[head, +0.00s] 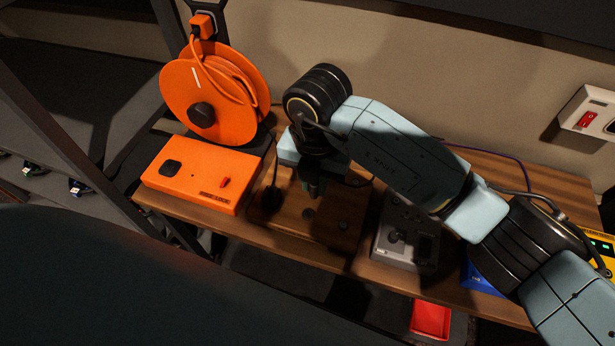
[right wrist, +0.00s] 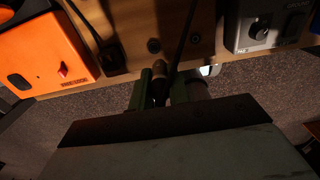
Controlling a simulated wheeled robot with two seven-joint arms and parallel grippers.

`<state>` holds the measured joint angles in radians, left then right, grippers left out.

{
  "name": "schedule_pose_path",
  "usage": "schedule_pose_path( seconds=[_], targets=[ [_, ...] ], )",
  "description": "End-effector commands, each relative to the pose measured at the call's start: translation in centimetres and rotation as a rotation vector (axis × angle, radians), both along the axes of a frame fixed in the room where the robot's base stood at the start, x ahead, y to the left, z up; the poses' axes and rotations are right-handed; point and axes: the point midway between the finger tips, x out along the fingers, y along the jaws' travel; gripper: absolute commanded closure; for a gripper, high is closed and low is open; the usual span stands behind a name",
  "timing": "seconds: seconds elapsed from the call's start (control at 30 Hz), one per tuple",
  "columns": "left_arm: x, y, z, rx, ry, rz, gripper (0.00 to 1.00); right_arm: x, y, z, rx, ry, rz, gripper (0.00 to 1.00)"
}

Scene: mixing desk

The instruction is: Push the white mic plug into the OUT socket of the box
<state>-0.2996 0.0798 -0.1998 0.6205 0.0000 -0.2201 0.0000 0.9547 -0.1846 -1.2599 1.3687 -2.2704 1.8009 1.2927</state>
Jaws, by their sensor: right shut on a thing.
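My right gripper (head: 313,188) hangs over the wooden box (head: 322,238) on the desk. In the right wrist view its green fingers (right wrist: 163,82) are shut on a small plug (right wrist: 159,74), from whose area a dark cable runs up the picture. The plug lies in shadow, so its white colour cannot be confirmed. The wooden box (right wrist: 135,18) shows two round sockets (right wrist: 153,45), apart from the plug. A black plug (right wrist: 112,56) sits at the box's left side. I cannot read an OUT label. My left gripper is not in view.
An orange box (head: 202,172) and an orange cable reel (head: 215,95) stand left of the wooden box. A grey box with a knob (head: 405,240) stands to its right, then a blue item (head: 480,275) and a yellow device (head: 599,262). A red tray (head: 431,319) lies below the desk edge.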

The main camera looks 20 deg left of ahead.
Motion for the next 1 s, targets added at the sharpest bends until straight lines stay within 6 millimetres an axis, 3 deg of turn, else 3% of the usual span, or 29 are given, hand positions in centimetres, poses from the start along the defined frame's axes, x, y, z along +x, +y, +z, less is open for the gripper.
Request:
schedule_pose_path(
  seconds=[0.33,1.0],
  targets=[
    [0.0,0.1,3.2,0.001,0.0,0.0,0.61,1.9,-7.1,0.9,-0.003,0.001,-0.002,1.0],
    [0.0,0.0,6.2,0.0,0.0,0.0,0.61,5.4,-20.0,2.1,-0.003,0.0,-0.003,1.0]
  ],
)
